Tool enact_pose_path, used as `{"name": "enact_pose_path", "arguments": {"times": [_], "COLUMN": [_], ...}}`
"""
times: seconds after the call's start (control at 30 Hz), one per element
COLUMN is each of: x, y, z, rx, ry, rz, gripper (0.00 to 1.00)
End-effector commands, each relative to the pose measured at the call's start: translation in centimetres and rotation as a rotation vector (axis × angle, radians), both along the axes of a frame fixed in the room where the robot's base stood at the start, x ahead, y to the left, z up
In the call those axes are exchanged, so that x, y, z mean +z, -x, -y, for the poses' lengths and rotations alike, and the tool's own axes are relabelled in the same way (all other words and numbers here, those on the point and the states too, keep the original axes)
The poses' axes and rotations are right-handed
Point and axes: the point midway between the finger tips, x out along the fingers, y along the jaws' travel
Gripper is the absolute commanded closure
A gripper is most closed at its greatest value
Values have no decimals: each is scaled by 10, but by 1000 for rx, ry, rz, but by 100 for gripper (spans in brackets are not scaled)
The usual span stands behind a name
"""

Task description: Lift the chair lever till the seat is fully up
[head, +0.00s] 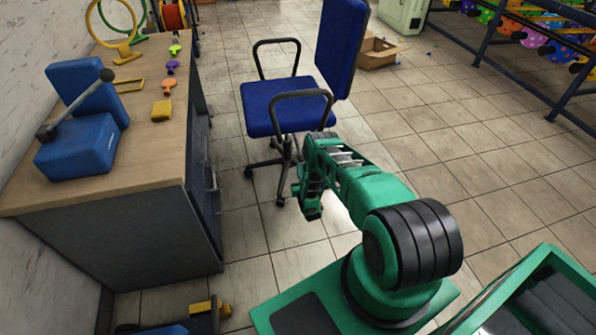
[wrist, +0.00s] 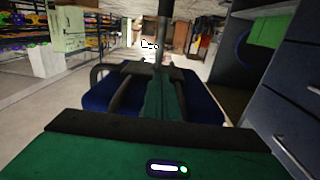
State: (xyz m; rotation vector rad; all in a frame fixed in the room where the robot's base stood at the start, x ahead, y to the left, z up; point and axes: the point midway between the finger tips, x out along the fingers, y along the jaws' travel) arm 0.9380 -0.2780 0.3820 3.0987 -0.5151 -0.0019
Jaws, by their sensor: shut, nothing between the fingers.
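The blue office chair stands on the floor in the head view, its seat (head: 268,104) between two black armrests and its blue backrest (head: 340,40) at the right. The seat also shows in the wrist view (wrist: 205,104), behind my fingers. My green gripper (head: 313,150) is at the near side of the chair, just below the seat's edge. In the wrist view, my gripper (wrist: 158,76) has its dark fingers shut and empty. I cannot make out the chair lever; the fingers and arm cover the area under the seat. Contact with it cannot be told.
A wooden-topped workbench (head: 150,155) stands left of the chair, with a blue pump-like device (head: 78,148) on it. An open cardboard box (head: 378,52) lies behind the chair.

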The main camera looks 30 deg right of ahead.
Motion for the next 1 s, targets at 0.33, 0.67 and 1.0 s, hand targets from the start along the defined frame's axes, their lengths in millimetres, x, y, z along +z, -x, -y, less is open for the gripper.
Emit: {"name": "enact_pose_path", "arguments": {"times": [0.33, 0.67, 1.0], "x": [0, 0, 0], "y": [31, 63, 96], "z": [-10, -21, -32], "rx": [-2, -2, -1], "ry": [-1, -1, -2], "rz": [-1, -1, -2], "gripper": [100, 100, 100]}}
